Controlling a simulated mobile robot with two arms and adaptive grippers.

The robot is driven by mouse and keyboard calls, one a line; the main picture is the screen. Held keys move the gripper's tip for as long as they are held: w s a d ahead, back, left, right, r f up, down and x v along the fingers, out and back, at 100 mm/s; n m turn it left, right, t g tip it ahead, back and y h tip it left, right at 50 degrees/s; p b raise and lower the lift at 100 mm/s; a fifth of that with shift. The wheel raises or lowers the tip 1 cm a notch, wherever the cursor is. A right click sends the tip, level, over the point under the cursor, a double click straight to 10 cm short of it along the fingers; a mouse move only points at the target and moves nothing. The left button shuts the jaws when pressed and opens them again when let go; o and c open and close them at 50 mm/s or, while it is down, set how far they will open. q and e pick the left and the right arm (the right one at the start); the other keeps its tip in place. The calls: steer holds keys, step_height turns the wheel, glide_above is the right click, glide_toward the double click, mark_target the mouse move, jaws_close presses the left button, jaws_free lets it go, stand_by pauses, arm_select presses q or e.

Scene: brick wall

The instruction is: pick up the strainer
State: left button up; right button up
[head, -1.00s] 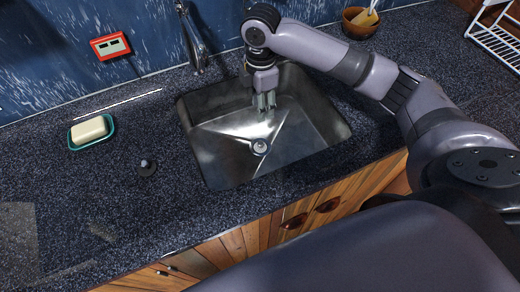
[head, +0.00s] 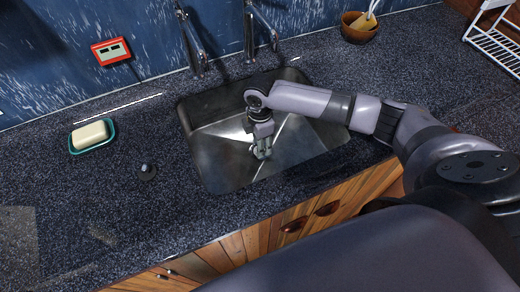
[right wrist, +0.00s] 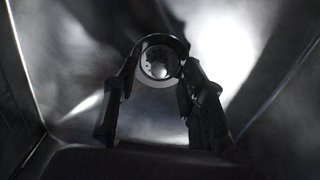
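The strainer (right wrist: 158,62) is a round metal piece with small holes and a knob in its middle, set in the drain at the bottom of the steel sink (head: 220,175). My right gripper (head: 262,154) points down into the sink over the drain and hides the strainer in the head view. In the right wrist view its two dark fingers (right wrist: 157,85) are apart, one on each side of the strainer in the picture. I cannot tell whether they touch it. My left gripper is not in view.
Two faucets (head: 192,45) stand behind the sink. A soap bar on a teal dish (head: 78,147) and a small dark stopper-like piece (head: 147,172) lie left of it. A wooden bowl (head: 360,30) and a white rack (head: 495,45) stand at the back right.

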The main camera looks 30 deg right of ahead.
steer(key=shift+f, duration=0.45)
jaws_close()
